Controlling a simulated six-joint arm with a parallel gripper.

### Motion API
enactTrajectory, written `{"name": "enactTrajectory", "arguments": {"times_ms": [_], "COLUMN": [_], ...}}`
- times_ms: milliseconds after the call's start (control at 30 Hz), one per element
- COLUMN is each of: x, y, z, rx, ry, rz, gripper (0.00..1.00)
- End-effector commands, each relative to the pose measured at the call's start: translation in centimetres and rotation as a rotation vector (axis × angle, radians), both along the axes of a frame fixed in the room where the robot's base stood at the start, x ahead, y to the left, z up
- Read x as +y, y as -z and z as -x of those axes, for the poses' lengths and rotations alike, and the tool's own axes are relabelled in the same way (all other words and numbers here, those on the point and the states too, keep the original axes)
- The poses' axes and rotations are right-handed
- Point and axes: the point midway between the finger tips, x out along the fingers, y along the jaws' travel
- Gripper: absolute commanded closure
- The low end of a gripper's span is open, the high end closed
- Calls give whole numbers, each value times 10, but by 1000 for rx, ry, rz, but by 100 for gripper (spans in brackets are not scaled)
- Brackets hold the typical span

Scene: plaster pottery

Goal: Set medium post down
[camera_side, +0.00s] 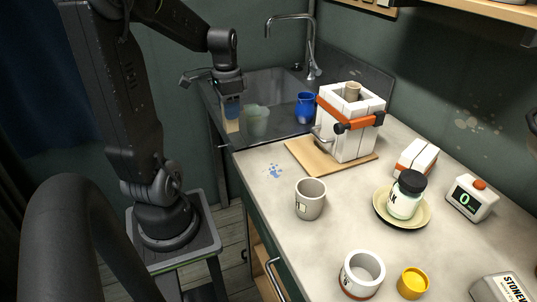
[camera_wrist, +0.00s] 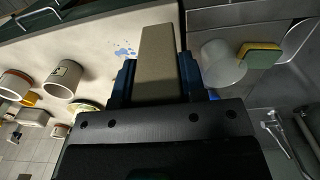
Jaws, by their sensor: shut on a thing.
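My gripper (camera_side: 231,110) is at the left end of the sink, pointing down. Its blue fingers are shut on a beige post (camera_side: 231,126), whose lower end sticks out below them. In the wrist view the post (camera_wrist: 157,55) runs straight out from between the fingers of my gripper (camera_wrist: 157,80). The post appears upright in the side view. Whether its lower end touches anything I cannot tell.
A translucent cup (camera_side: 257,121) and a blue cup (camera_side: 305,107) stand in the sink. A yellow-green sponge (camera_wrist: 259,55) shows beside the translucent cup in the wrist view. A strapped white mould (camera_side: 343,140) stands on a wooden board (camera_side: 305,158). A grey mug (camera_side: 310,199) stands on the counter.

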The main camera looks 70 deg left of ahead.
Motion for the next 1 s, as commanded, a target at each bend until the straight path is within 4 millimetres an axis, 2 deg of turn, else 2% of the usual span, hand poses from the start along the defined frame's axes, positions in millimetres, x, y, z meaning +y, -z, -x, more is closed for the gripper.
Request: {"name": "enactTrajectory", "arguments": {"times_ms": [300,500,633,900,1000], "x": [-40,-55,-58,-57,-57], "y": [42,59,64,99,103], "z": [-59,-83,-88,-87,-87], "rx": [3,2,0,3,0], "ry": [11,6,4,3,3], "rz": [3,2,1,2,0], "gripper": [92,92,92,92,92]}}
